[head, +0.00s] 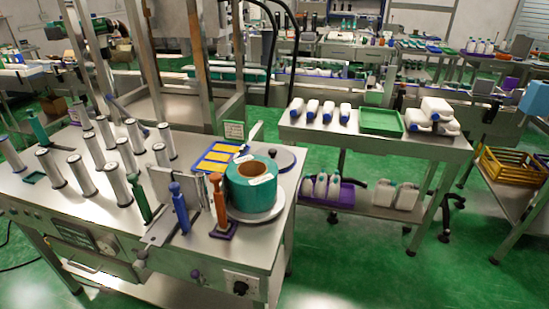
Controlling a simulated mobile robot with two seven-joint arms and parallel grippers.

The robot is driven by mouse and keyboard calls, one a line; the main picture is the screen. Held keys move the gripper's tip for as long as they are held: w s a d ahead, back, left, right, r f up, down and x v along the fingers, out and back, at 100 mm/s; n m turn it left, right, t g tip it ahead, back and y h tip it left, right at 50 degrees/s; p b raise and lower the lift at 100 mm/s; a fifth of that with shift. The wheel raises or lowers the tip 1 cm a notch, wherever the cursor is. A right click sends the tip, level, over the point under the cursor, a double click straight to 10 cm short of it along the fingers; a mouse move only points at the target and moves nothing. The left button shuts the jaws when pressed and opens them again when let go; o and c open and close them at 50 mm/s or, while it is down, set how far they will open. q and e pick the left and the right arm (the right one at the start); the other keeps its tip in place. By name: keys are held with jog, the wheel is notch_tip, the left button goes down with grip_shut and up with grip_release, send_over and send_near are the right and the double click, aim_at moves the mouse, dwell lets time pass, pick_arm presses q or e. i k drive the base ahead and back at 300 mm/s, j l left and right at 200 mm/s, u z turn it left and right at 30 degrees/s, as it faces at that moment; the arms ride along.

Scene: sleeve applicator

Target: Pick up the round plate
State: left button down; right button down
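Two round plates show in the head view. One grey round plate (276,213) lies near the right end of the metal machine table and carries a large teal roll (251,189), which hides most of it. Another flat grey round plate (288,158) lies behind the roll, with a small dark knob on it; the roll hides part of its near edge. I cannot tell from the picture which one the task names. Neither of my grippers can be made out in this view.
Several grey upright rollers (82,174) fill the table's left half. A blue post (180,210) and an orange post (220,203) stand close left of the roll. A yellow-and-blue tray (216,157) lies behind. A side table with bottles and a green tray (381,122) stands right.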

aim_at(284, 158)
jog(key=k, duration=0.4)
jog(key=k+u, duration=0.15)
jog(key=u, duration=0.35)
jog(key=k+u, duration=0.1)
jog(key=u, duration=0.35)
jog(key=i+l+u, duration=0.1)
jog(key=u, duration=0.3)
jog(key=l+u, duration=0.4)
jog(key=i+l, duration=0.1)
jog(key=l, duration=1)
jog(key=i+l, duration=0.15)
jog(key=l, duration=1)
jog(key=i, duration=0.05)
